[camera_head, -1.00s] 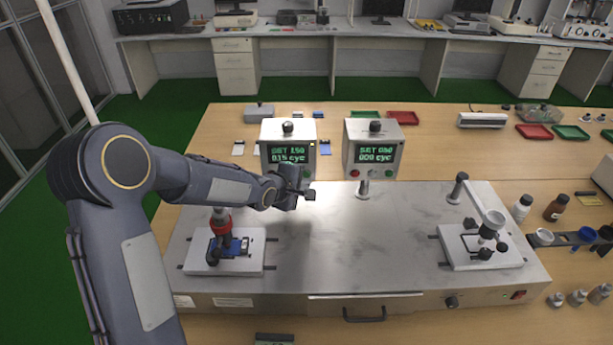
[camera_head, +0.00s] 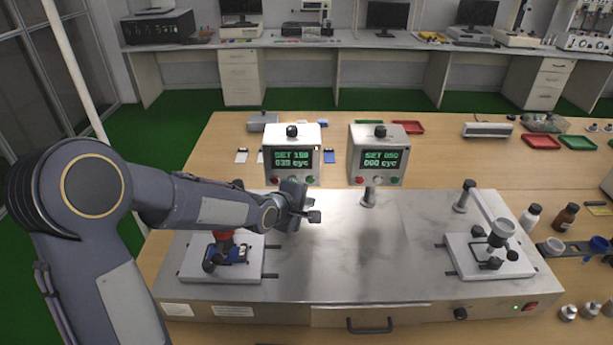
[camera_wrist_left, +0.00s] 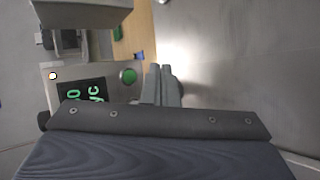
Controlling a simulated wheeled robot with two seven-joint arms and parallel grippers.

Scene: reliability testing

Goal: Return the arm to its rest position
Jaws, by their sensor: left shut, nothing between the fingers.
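My left arm comes in from the left in the head view. Its gripper (camera_head: 314,216) is above the left part of the steel test bench (camera_head: 340,260), in front of the left control box (camera_head: 291,137), and looks empty. In the left wrist view the two fingers (camera_wrist_left: 161,82) are together, with the control box's green button just beside them. The left test station (camera_head: 250,268), a white plate with a blue and red part on it, is partly hidden behind my arm. My right gripper is not in view.
A second control box (camera_head: 377,155) stands right of the first. The right test station (camera_head: 505,262) holds a white cup-like part. A metal post (camera_head: 465,196) stands near it.

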